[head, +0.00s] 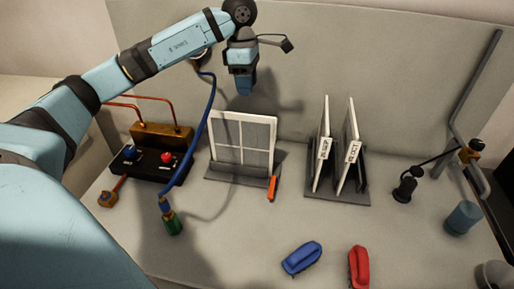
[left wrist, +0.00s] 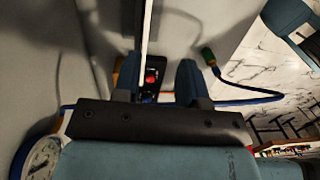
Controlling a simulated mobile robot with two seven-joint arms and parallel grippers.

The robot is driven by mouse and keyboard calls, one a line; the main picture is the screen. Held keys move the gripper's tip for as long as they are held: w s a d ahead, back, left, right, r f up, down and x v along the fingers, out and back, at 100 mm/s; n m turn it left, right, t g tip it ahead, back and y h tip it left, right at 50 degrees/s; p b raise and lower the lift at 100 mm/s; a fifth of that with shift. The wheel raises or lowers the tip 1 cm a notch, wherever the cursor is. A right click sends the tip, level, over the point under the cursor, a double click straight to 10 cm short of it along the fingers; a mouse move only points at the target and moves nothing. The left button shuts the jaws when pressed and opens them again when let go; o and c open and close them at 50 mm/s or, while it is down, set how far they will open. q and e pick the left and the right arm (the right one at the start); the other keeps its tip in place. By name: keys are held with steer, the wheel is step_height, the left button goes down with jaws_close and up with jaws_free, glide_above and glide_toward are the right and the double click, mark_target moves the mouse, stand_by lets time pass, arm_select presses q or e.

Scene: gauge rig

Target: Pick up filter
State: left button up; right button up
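A white-framed panel with a cross-barred grey face (head: 258,135), which looks like a filter, stands upright in a grey holder (head: 225,174). Two more thin white-framed panels, (head: 321,150) and (head: 348,150), stand in a dark rack (head: 338,197); their small labels are too small to read. My left gripper (head: 243,92) points down above the grey-faced panel, its tips apparently just above the top edge. In the left wrist view my open left gripper (left wrist: 159,78) has a thin white panel edge (left wrist: 147,40) between its fingers; contact cannot be seen. My right gripper is not in view.
A black control box (head: 145,165) with a red button sits left, with a blue hose (head: 210,112) ending in a green connector (head: 173,223). An orange marker (head: 272,188) lies beside the holder. A gauge (left wrist: 42,157) is nearby.

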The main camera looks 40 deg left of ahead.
mark_target(241, 118)
arm_select(q)
steer(key=shift+y, duration=0.6)
steer(key=f, duration=0.2)
steer(key=a+f, duration=0.1)
steer(key=f, duration=0.1)
steer(key=a+f, duration=0.1)
steer(key=f, duration=0.2)
steer(key=shift+w+a, duration=0.1)
steer(key=f, duration=0.5)
steer(key=shift+a+p, duration=0.2)
steer(key=shift+p, duration=0.2)
jaws_close()
